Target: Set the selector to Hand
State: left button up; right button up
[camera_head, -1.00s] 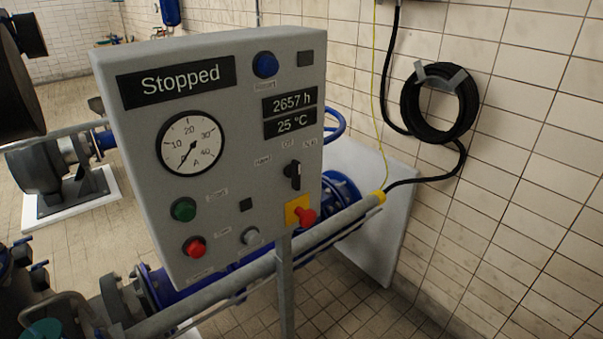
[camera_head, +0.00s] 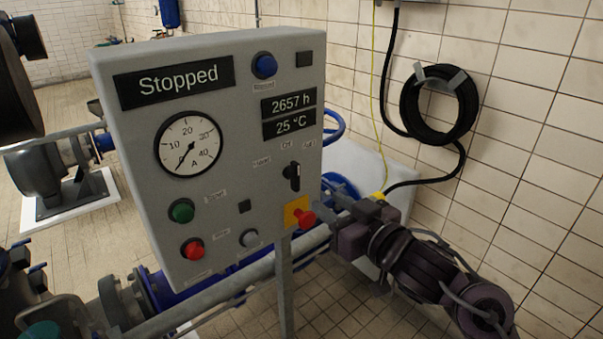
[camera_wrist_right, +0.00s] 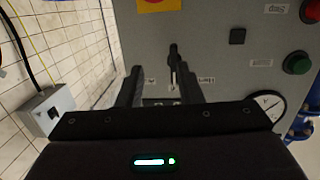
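The selector (camera_head: 292,176) is a black upright knob on the right part of the grey control panel (camera_head: 135,130). Its Hand label is to its left, Off above and Auto to its right; the knob looks in line with Off. My right gripper (camera_head: 328,208) is to the lower right of the selector, apart from it. In the right wrist view, which is upside down, the gripper's fingers (camera_wrist_right: 160,68) are spread and empty. The selector (camera_wrist_right: 174,62) shows between them, farther off. The panel display (camera_head: 175,80) reads "Stopped". My left gripper is not in view.
A red knob on a yellow plate (camera_head: 300,215) is just below the selector, close to my right gripper. Green (camera_head: 181,211) and red (camera_head: 194,249) buttons sit lower left. Pipes run below the panel. A tiled wall with a coiled black hose (camera_head: 440,104) stands right.

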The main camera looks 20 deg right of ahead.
aim_at(298, 173)
jog(key=w+a+r, duration=0.1)
jog(key=w, duration=0.1)
jog(key=w+a+r+y+p, duration=0.1)
jog(key=w, duration=0.1)
jog(key=w+a+r+n+y, duration=0.1)
jog(key=w, duration=0.2)
jog(key=shift+a+r+t+p, duration=0.2)
jog(key=shift+a+t+p, duration=0.1)
jog(key=shift+a, duration=0.05)
jog(key=shift+c, duration=0.3)
grip_shut()
